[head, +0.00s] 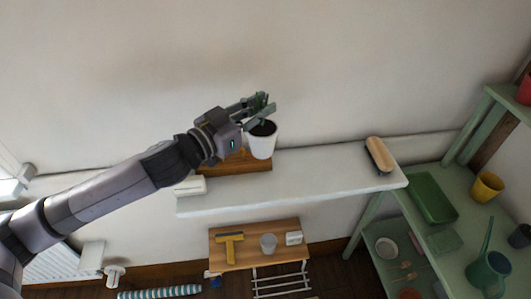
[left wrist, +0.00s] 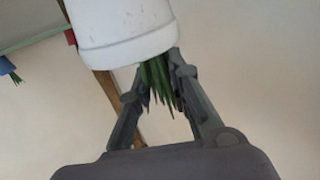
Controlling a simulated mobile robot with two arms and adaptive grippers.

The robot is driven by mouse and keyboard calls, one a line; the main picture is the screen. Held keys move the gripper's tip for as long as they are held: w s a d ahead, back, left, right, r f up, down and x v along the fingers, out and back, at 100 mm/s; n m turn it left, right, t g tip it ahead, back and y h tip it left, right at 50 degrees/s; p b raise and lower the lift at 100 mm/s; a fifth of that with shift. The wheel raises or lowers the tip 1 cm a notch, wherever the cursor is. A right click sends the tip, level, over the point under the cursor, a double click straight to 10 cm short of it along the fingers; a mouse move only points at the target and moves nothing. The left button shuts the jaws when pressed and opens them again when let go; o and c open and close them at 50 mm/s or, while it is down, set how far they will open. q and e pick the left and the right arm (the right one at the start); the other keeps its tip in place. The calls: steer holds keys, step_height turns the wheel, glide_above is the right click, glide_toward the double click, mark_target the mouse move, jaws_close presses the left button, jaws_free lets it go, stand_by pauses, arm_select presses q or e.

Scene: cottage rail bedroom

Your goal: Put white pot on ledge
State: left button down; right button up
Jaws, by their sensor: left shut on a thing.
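The white pot (head: 262,142) with a green plant is in the head view, at the wall side of the white ledge (head: 320,180). My left gripper (head: 258,108) comes in from the left and is shut on the plant at the pot's top. In the left wrist view the white pot (left wrist: 120,30) hangs past the fingertips, with green leaves (left wrist: 157,82) between the fingers of the left gripper (left wrist: 160,75). I cannot tell whether the pot's base touches the ledge or is just above it. My right gripper is in neither view.
A wooden box or board (head: 235,165) lies on the ledge left of the pot. A tan oblong thing (head: 380,154) is at the ledge's right end. The ledge between them is clear. Green shelves (head: 465,185) with pots stand right; a small wooden table (head: 258,255) is below.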

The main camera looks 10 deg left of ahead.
mark_target(260, 150)
arm_select(q)
step_height(260, 150, down, 8)
steer(key=shift+r+b, duration=0.2)
steer(key=shift+b, duration=0.2)
step_height(260, 150, down, 4)
steer(key=shift+f+b, duration=0.1)
steer(key=shift+b, duration=0.25)
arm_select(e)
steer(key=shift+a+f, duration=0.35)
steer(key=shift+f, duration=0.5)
arm_select(q)
steer(key=shift+f, duration=0.1)
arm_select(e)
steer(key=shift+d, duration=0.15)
arm_select(q)
steer(key=c, duration=2)
jaws_free()
steer(key=shift+f, duration=0.15)
steer(key=o, duration=0.5)
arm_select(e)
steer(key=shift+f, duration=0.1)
arm_select(q)
steer(key=shift+s+a, duration=0.1)
